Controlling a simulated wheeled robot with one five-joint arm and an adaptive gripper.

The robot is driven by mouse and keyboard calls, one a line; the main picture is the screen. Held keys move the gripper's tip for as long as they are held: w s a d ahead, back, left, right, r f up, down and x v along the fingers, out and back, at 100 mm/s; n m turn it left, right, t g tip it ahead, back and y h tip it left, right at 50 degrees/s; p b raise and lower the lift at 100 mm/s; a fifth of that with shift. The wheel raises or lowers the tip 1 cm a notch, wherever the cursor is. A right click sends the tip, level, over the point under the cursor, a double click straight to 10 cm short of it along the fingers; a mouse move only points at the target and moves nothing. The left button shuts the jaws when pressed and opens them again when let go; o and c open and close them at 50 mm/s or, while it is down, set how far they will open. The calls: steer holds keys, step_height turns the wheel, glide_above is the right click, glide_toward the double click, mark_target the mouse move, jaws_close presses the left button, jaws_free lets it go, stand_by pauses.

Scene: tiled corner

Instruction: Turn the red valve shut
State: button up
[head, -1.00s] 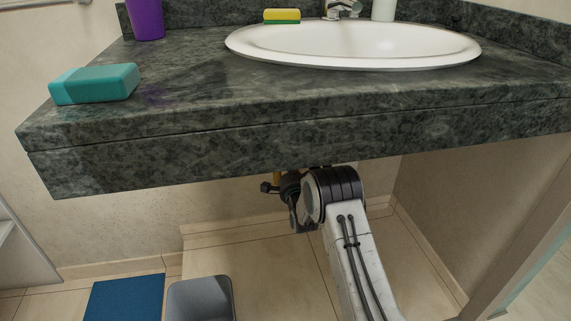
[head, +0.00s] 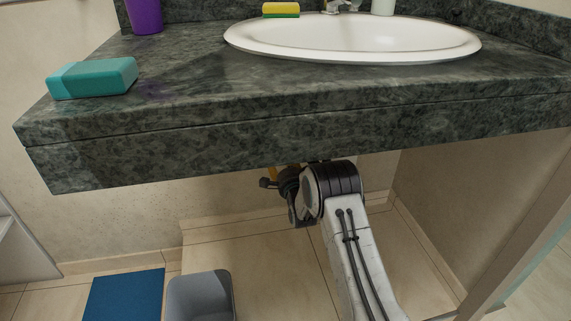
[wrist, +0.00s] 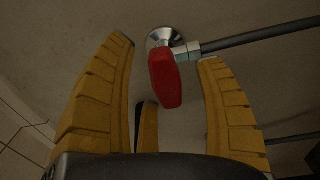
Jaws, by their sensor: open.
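The red valve (wrist: 165,80) has a flat red handle on a chrome fitting (wrist: 166,38) at the wall, seen in the wrist view at the upper middle. The handle points toward my gripper, across the line of the pipe. My gripper (wrist: 166,55) is open, with its yellow ridged fingers on the left and right of the handle. The handle lies between them with a gap on both sides; I cannot tell how deep it sits. In the head view, part of my gripper (head: 282,180) shows under the counter, and the valve is hidden there.
A dark pipe (wrist: 258,35) runs right from the valve, close to the right finger. The stone counter (head: 290,135) with the white sink (head: 350,45) hangs above my arm. A grey bin (head: 200,298) and a blue mat (head: 125,296) are on the floor at left.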

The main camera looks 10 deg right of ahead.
steer(key=s, duration=1.2)
steer(key=shift+r, duration=0.1)
steer(key=shift+s, duration=0.1)
stand_by(0.5)
